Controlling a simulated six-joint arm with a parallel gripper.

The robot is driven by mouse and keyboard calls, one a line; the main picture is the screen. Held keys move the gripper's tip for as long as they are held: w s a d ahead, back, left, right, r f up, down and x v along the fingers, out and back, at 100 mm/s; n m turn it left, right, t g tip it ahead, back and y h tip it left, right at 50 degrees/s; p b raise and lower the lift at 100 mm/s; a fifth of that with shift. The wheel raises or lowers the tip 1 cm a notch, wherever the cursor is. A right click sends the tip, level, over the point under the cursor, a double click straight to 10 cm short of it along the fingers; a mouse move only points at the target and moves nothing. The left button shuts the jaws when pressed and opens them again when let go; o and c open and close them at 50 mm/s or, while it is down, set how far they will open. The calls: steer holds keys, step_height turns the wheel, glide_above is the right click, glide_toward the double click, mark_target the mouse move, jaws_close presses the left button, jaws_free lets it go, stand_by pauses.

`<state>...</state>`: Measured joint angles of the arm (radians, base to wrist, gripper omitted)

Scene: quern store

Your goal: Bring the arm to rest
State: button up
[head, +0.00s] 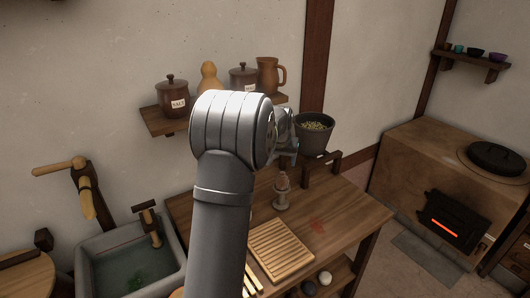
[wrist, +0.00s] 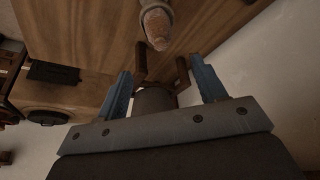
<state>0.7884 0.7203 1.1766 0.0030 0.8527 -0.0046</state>
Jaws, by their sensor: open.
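My arm rises through the middle of the head view and bends at the top. My gripper's jaws are hidden or unclear there behind my own arm. In the wrist view my gripper (wrist: 164,86) is open, its two blue fingers spread apart with nothing held.
A reddish-brown item in a small cup (head: 282,190) and a slatted board (head: 281,249) are on the workbench (head: 345,212). A wall shelf (head: 165,123) with jars and a jug is behind my arm. A sink (head: 130,262) is left; a stove (head: 450,160) with a glowing opening is right.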

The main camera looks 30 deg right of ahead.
mark_target(282, 173)
steer(key=x, duration=1.2)
steer(key=shift+a, duration=0.1)
steer(key=shift+r, duration=1.3)
steer(key=shift+f, duration=0.1)
